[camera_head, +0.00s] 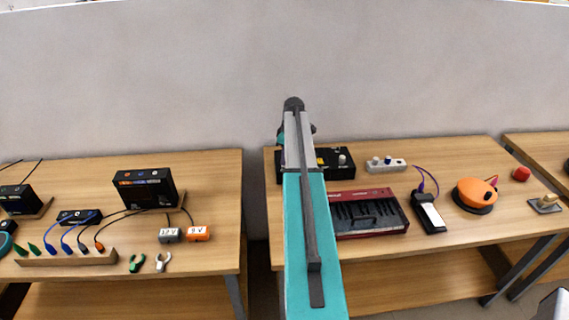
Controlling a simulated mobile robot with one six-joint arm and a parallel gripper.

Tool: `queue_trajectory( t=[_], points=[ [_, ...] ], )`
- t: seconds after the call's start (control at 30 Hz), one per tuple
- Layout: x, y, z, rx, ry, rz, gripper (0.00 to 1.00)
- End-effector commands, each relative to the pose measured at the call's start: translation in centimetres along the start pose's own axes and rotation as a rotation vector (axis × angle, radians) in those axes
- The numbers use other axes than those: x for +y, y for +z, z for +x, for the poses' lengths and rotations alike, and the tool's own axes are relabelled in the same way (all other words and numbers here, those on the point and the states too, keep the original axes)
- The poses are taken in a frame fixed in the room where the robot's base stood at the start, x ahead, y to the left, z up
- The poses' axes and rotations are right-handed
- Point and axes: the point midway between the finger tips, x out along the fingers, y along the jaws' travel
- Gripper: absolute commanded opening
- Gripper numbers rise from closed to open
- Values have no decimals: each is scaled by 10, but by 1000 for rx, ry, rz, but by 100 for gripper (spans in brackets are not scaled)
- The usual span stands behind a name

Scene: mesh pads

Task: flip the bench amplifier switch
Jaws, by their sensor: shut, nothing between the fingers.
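A black box (343,170) with a pale knob and a small yellow patch stands at the back of the right table, partly hidden behind my arm. I cannot tell for sure that it is the bench amplifier, and no switch can be made out on it. Another black box (146,188) with small coloured knobs on top stands on the left table. My teal and grey arm reaches up the middle of the view, over the left part of the right table. My gripper is hidden behind the arm's far end, so its fingers do not show.
The left table (212,170) holds cables, connectors and clips. A gap separates the tables.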

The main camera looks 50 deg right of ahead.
Motion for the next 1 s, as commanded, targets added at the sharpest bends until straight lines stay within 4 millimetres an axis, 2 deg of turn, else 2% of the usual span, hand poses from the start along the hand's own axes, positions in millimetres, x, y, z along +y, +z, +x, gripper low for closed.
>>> queue_trajectory(
  t=[0.27,1.0],
  points=[
    [0,-1,-5,0,0,0,0],
    [0,-7,-44,0,1,-1,0]
  ],
)
